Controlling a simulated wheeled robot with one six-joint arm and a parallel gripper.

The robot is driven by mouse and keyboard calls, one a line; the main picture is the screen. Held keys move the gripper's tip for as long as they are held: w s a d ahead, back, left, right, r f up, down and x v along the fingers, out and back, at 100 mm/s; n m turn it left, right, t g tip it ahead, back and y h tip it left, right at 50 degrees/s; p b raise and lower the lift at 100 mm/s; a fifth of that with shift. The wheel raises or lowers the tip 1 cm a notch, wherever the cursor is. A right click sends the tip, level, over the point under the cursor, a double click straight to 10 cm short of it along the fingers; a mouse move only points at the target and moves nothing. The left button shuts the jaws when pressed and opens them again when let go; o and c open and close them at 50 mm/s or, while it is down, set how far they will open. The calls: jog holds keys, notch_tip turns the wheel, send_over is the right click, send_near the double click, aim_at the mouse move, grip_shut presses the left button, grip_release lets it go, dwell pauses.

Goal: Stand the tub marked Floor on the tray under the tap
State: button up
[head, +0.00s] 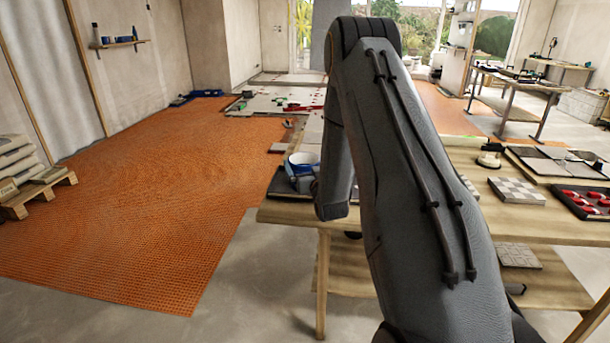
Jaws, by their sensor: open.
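A white tub with a blue band (301,163) stands at the left end of the workbench (430,215), left of my arm. Its right side is partly covered by the arm, and no label can be read on it. A dark tray or mat (281,184) lies at or under the tub; which one I cannot tell. No tap can be made out. My arm rises through the middle of the head view and bends down near the tub. My gripper is not visible, hidden behind the arm or out of frame.
On the bench's right are a checkered tile sample (517,190), a suction lifter (489,156) and a dark tray with red pieces (583,200). Orange matting (150,190) covers the left floor. A pallet with sacks (35,190) stands at far left. Bare floor lies in front.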

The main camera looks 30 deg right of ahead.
aim_at(301, 154)
jog(key=shift+p+x, duration=0.3)
jog(key=shift+x, duration=1.45)
jog(key=shift+a+f, duration=0.1)
jog(key=c, duration=2.1)
